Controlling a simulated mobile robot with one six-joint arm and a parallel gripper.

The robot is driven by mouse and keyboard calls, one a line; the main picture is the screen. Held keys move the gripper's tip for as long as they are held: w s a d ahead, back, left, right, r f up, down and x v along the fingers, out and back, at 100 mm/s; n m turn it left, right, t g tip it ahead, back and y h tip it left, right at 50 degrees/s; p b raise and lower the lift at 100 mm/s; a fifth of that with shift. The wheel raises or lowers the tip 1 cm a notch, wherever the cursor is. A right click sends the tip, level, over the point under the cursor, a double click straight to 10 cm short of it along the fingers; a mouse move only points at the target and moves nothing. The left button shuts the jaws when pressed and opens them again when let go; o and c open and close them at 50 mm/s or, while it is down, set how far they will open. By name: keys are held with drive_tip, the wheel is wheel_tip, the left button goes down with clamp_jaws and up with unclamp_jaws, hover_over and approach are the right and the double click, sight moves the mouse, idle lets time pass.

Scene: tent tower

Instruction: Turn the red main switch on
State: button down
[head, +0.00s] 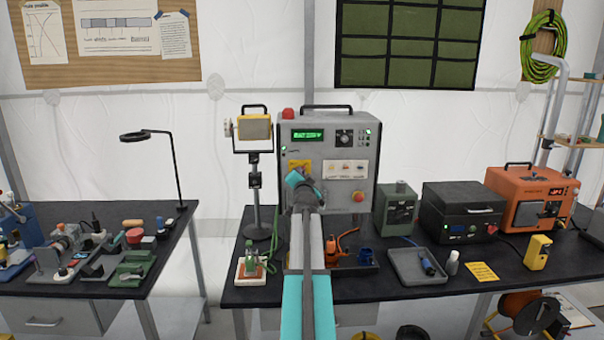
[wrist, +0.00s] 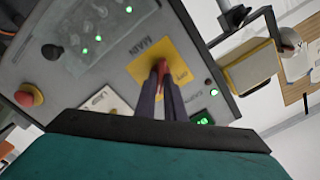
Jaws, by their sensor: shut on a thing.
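The grey control box (head: 328,131) stands on the right-hand bench. Its yellow main switch plate (wrist: 168,62) fills the middle of the wrist view, with "MAIN" lettered on it. The plate's edge also shows in the head view (head: 300,164), mostly behind my gripper. The red main switch (wrist: 163,66) shows as a small red piece between my fingers. My gripper (wrist: 161,80) is shut on it, with the dark fingers hiding most of the switch. How far the switch is turned cannot be made out.
The box also carries a lit green display (head: 307,135), several green lights and a red emergency button (head: 358,197). A work lamp (head: 255,128) stands close at its left. A green box (head: 396,208) and a grey tray (head: 418,266) are at its right.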

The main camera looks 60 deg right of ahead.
drive_tip(key=shift+f, duration=0.15)
idle(0.3)
drive_tip(key=c, duration=1.8)
unclamp_jaws()
drive_tip(key=shift+a, duration=0.15)
drive_tip(key=shift+c, duration=0.2)
drive_tip(key=shift+s, duration=0.15)
drive_tip(key=b+v, duration=0.2)
drive_tip(key=v, duration=1.1)
drive_tip(key=shift+a+b, duration=0.3)
drive_tip(key=shift+b, duration=0.1)
